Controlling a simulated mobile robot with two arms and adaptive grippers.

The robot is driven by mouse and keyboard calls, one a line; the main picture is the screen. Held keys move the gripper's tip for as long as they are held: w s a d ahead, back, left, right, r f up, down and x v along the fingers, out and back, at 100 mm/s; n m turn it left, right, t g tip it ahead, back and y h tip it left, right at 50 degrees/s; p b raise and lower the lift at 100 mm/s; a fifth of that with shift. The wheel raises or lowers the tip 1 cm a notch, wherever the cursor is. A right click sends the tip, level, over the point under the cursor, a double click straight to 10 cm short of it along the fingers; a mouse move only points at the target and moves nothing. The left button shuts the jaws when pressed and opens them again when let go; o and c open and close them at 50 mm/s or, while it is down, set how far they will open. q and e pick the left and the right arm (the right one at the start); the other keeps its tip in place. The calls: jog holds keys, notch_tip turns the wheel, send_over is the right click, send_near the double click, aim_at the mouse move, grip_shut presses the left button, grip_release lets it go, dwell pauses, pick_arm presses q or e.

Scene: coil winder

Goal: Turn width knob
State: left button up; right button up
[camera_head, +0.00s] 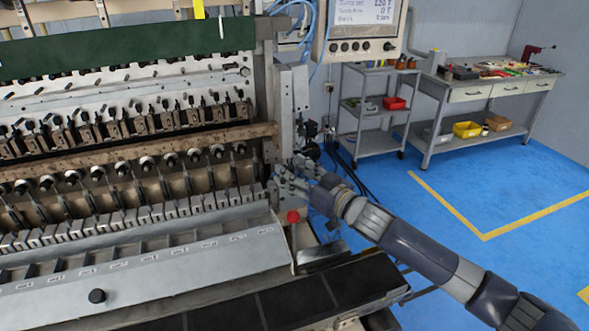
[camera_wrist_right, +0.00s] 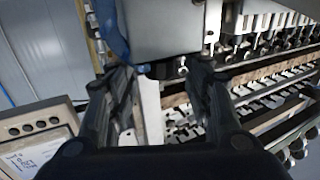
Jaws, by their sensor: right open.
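My right gripper (camera_head: 292,181) reaches in from the right to the right end of the coil winder (camera_head: 140,262). In the right wrist view the two dark fingers of this gripper (camera_wrist_right: 160,82) are apart, with nothing clearly held between them. A grey metal housing (camera_wrist_right: 165,28) of the machine lies just beyond the fingertips. A dark round part (camera_head: 309,150) shows just behind the gripper; I cannot tell whether it is the width knob. The fingers may hide a knob at the machine's end. My left gripper is not in view.
A red knob (camera_head: 293,217) stands on a post just below the gripper. A control panel (camera_head: 362,30) hangs above. A shelf cart (camera_head: 378,110) and a workbench (camera_head: 470,88) stand behind; the blue floor at right is clear.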

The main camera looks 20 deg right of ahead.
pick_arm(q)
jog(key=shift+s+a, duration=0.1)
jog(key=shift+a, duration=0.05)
pick_arm(e)
jog(key=shift+w, duration=0.2)
jog(key=shift+s, duration=0.1)
jog(key=shift+c, duration=0.6)
jog(key=c, duration=0.9)
jog(key=shift+s+a+m+t+h, duration=0.1)
jog(key=shift+a+m+t+h, duration=0.3)
jog(key=shift+h, duration=0.2)
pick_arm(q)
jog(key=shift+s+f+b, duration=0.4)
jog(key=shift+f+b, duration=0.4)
pick_arm(e)
jog(key=shift+a+r+m+t+h, duration=0.15)
jog(key=shift+m+t+h, duration=0.35)
jog(key=shift+m+h, duration=1.45)
jog(key=shift+n+h, duration=0.25)
jog(key=shift+h, duration=0.4)
jog(key=o, duration=0.8)
jog(key=shift+o, duration=1.1)
